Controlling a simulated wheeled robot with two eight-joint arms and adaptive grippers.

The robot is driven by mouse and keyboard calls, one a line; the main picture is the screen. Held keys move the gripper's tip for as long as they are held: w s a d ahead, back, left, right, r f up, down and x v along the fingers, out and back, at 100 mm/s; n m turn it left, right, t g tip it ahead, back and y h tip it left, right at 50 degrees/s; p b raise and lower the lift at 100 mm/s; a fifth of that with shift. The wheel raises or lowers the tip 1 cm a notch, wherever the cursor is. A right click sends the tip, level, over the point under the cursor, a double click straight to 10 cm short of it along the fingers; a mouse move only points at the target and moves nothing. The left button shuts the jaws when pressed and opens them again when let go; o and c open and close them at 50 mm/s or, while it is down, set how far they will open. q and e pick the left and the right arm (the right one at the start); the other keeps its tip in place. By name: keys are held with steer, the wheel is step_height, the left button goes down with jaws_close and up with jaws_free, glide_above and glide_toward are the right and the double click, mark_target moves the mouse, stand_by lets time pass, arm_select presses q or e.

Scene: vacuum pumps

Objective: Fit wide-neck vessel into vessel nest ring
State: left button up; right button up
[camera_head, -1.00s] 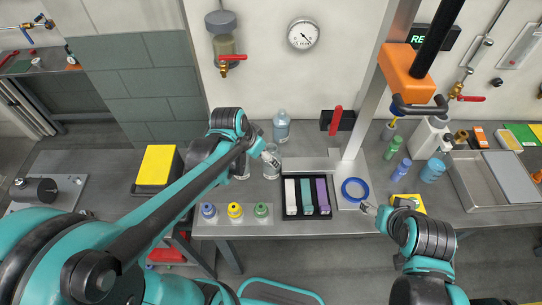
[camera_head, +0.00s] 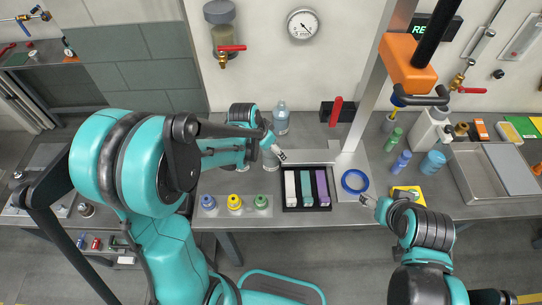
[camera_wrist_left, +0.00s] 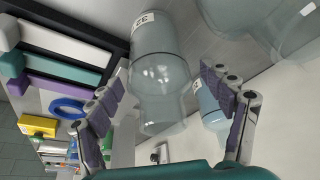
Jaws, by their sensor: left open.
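A clear glass vessel with a white label lies between the open fingers of my left gripper in the left wrist view; this vessel (camera_wrist_left: 160,85) shows no clear finger contact. In the head view, my left gripper (camera_head: 279,154) is beside a clear vessel (camera_head: 270,163), which the arm partly covers. A second clear vessel (camera_wrist_left: 265,25) is at the top right of the wrist view. I cannot tell which is the wide-neck one. The blue ring (camera_head: 355,181) lies flat and empty on a pale plate, right of the black tray. My right gripper (camera_head: 370,202) is near it, its fingers too small to read.
A pale blue bottle (camera_head: 282,122) stands behind my left gripper. The black tray (camera_head: 306,209) holds white, teal and purple blocks. An upright post (camera_head: 374,95) rises behind the ring. Bottles and a metal tray (camera_head: 467,182) stand right.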

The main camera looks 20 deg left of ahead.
arm_select(q)
steer(key=c, duration=1.5)
steer(key=shift+r, duration=0.1)
